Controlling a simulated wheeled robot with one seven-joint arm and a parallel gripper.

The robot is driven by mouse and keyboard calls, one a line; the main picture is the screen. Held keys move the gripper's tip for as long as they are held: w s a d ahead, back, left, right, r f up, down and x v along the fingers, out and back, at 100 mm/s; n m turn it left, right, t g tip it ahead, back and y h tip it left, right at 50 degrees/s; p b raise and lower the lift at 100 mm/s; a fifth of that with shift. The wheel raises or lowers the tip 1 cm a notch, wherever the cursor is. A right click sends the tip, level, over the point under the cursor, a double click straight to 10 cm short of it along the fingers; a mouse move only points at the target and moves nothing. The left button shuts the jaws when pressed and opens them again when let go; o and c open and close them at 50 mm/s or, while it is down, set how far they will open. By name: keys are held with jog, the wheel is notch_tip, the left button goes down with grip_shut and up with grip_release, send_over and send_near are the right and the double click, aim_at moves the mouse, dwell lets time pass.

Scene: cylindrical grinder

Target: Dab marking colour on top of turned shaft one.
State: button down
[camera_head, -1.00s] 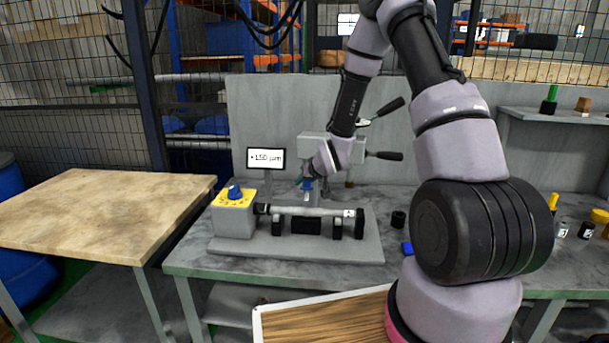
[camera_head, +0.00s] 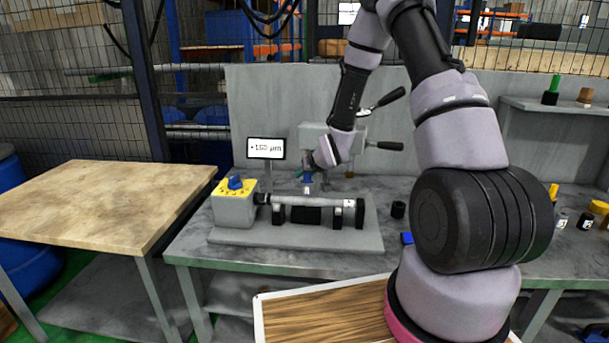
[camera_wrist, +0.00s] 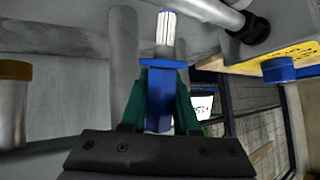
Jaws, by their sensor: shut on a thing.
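The turned shaft (camera_head: 321,203), a silver cylinder with a small label near its right end, lies level in the grinder between black supports. Part of it also shows at the top of the wrist view (camera_wrist: 218,12). My gripper (camera_head: 308,168) hangs above the shaft, toward its middle. In the wrist view its green fingers (camera_wrist: 160,98) are shut on a blue-handled brush (camera_wrist: 159,95) with a pale bristle tip. The tip points toward the shaft's side of the picture; whether it touches the shaft I cannot tell.
A grey box with a yellow top and blue knob (camera_head: 235,185) stands at the shaft's left end, with a display (camera_head: 266,148) behind it. Black-handled levers (camera_head: 384,145) stick out at the back right. A bare wooden table (camera_head: 100,205) stands at left.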

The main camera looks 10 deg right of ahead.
jog(key=shift+f, duration=0.6)
dwell(1.2)
notch_tip(320, 180, up, 7)
dwell(0.9)
dwell(0.6)
